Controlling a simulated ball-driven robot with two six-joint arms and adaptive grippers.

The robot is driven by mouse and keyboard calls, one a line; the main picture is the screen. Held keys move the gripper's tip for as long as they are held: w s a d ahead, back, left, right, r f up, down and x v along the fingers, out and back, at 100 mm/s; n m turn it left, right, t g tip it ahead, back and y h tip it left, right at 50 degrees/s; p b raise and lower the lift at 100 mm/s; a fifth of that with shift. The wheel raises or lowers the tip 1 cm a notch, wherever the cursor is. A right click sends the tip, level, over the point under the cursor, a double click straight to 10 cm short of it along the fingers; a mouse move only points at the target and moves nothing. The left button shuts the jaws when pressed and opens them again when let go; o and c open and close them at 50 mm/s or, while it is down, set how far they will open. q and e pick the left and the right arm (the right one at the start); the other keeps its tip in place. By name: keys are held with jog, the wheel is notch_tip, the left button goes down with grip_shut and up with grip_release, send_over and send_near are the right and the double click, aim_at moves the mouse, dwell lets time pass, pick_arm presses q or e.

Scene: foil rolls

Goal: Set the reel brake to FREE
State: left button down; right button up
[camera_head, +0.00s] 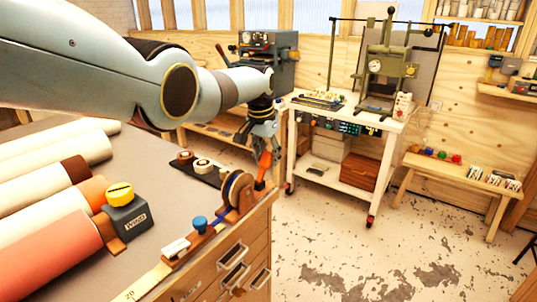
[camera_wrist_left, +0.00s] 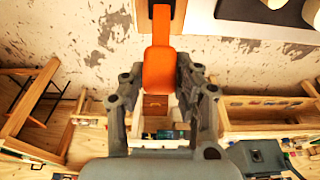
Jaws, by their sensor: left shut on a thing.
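The reel brake lever (camera_head: 264,168) is orange and stands up beside the reel (camera_head: 237,190) at the corner of the workbench. In the left wrist view its thick orange grip (camera_wrist_left: 158,68) sits between the two fingers. My left gripper (camera_head: 264,143) comes down on the lever from above and is shut on it; the fingers (camera_wrist_left: 157,85) show on both sides of the grip. No FREE marking can be read in either view. My right gripper is in neither view.
Along the bench edge are a blue knob (camera_head: 199,222) and a yellow tape (camera_head: 142,283). A white cart (camera_head: 345,115) with a press stands beyond; the floor between is clear.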

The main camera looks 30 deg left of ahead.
aim_at(264, 163)
pick_arm(q)
jog(key=shift+d+f, duration=0.1)
jog(key=c, duration=1)
grip_release()
jog(key=shift+w, duration=0.1)
jog(key=shift+o, duration=0.2)
jog(key=shift+r, duration=0.55)
jog(key=v, duration=1.1)
jog(key=shift+f, duration=0.15)
